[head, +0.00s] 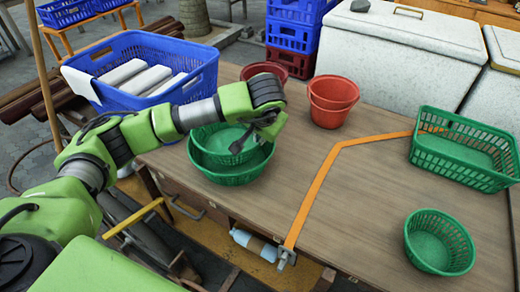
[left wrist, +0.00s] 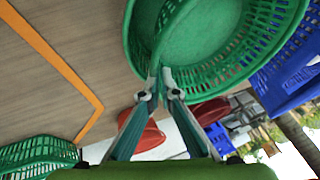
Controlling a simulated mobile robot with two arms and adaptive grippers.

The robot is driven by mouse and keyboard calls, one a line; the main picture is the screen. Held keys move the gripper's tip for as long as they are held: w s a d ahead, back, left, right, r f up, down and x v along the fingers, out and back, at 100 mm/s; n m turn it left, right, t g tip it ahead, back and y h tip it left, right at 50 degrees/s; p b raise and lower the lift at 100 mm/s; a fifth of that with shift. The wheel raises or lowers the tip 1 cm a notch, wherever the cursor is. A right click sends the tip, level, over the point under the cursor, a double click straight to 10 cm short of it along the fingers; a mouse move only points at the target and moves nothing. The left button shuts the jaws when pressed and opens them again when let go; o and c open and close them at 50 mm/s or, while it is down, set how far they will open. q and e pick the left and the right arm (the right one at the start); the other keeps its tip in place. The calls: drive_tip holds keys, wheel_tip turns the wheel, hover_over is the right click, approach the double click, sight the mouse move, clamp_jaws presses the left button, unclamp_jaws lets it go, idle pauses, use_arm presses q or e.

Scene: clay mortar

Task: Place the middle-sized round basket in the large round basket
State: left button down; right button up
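The green middle-sized round basket (head: 219,143) is nested inside the opening of the large green round basket (head: 232,178), which stands on the wooden table at its left side. I cannot tell whether it rests on the large basket's bottom. My left gripper (head: 238,148) reaches over the two baskets from above. In the left wrist view its fingers (left wrist: 161,72) are closed together on the rim of the middle-sized basket (left wrist: 195,35). The large basket's slotted wall (left wrist: 272,30) shows beyond it. The arm hides part of both baskets. My right gripper is not in view.
A small green round basket (head: 439,242) and a green rectangular basket (head: 465,150) stand on the right. Red pots (head: 333,101) stand at the back. A blue crate (head: 143,69) is at the left. An orange strip (head: 325,172) crosses the table, whose middle is clear.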

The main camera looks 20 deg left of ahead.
use_arm(q)
drive_tip(key=shift+w+f+b, duration=0.2)
drive_tip(key=shift+f+b, duration=0.1)
drive_tip(key=shift+f, duration=0.1)
wheel_tip(320, 180, down, 3)
drive_tip(key=shift+w+a+b, duration=0.1)
drive_tip(key=shift+w+b, duration=0.05)
drive_tip(key=shift+b, duration=0.55)
